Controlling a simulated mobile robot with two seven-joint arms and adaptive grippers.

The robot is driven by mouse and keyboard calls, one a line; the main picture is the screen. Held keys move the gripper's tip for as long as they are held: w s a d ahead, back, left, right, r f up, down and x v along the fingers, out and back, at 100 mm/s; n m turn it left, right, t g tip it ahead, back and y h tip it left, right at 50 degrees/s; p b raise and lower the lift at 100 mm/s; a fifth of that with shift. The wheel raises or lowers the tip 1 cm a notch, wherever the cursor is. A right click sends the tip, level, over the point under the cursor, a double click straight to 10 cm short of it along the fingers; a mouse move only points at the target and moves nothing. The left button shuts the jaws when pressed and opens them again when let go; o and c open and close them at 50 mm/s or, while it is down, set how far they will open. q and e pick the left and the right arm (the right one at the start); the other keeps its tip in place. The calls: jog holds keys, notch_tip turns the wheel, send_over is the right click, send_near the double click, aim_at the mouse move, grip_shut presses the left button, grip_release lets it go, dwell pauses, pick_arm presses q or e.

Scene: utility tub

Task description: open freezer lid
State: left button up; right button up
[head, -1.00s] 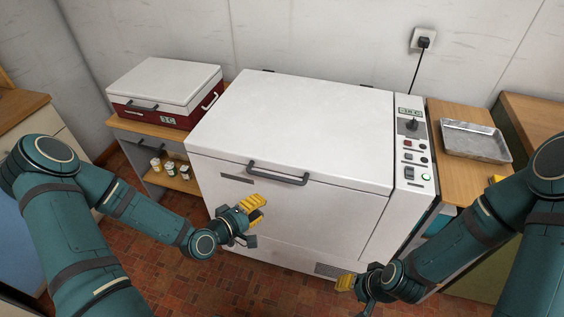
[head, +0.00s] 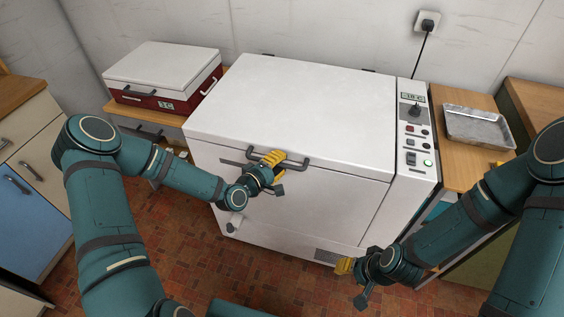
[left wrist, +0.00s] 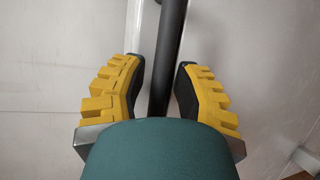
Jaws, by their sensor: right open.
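The white chest freezer stands in the middle of the head view, its lid (head: 290,110) lying shut. A dark grey bar handle (head: 293,163) runs along the lid's front edge. In the left wrist view the handle (left wrist: 168,50) passes between the two yellow-padded fingers (left wrist: 160,95), which are apart, with a visible gap on each side of the bar. My right gripper (head: 352,272) is open and empty, low in front of the freezer's lower right; its fingertips show only small.
A control panel (head: 414,135) with a knob and switches is at the freezer's right. A metal tray (head: 478,128) lies on the wooden counter beyond it. A red and white cooler box (head: 163,78) stands on a shelf at left. The tiled floor in front is clear.

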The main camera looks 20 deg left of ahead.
pick_arm(q)
jog(key=shift+w+d+f, duration=0.1)
jog(key=shift+w+d, duration=0.2)
jog(key=shift+w, duration=0.35)
jog(key=shift+c, duration=0.2)
grip_shut()
